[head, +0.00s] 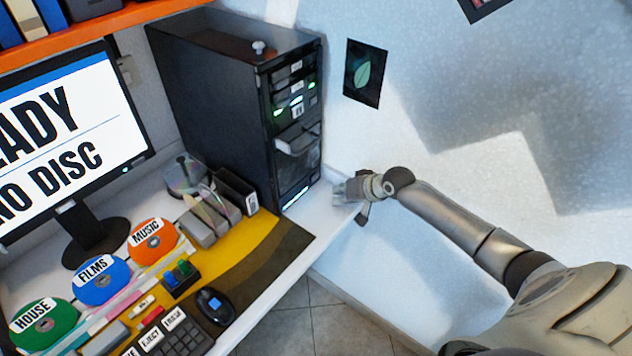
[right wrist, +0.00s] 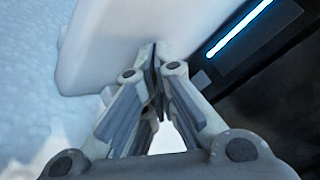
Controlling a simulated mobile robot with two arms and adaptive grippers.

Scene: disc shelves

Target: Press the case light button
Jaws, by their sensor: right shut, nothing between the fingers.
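The black computer case (head: 215,110) stands upright on the white desk. A glowing blue-white strip (head: 295,197) sits low on its front face; the strip also shows at the upper right in the right wrist view (right wrist: 238,42). I cannot tell which part of the case is the light button. My right gripper (head: 338,190) is just right of the case's lower front, low over the desk's end. In the right wrist view its fingers (right wrist: 155,65) are shut and empty, apart from the strip. My left gripper is not in view.
Coloured discs, including an orange one (head: 153,241), a keyboard (head: 175,335) and a mouse (head: 215,306) cover the left desk. A small knob (head: 258,47) stands on the case top. The wall (head: 480,130) is close behind my gripper.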

